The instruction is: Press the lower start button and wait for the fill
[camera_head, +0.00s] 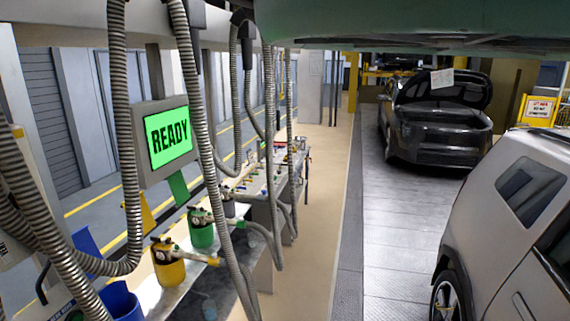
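A grey-framed display (168,144) shows the word READY in black on bright green, at the left of the head view. No start button can be made out, neither a lower nor an upper one. A machine (78,305) with a pale and green label shows only in part at the lower left corner, behind hoses and cut off by the frame edge. My gripper is not in view.
Ribbed grey hoses (123,130) hang in front of the display and bench. The bench (190,290) carries a yellow canister (168,268) and a green canister (200,232). A white car (490,215) stands right; a dark car (437,125) with raised hood stands behind. The beige floor strip (318,200) is clear.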

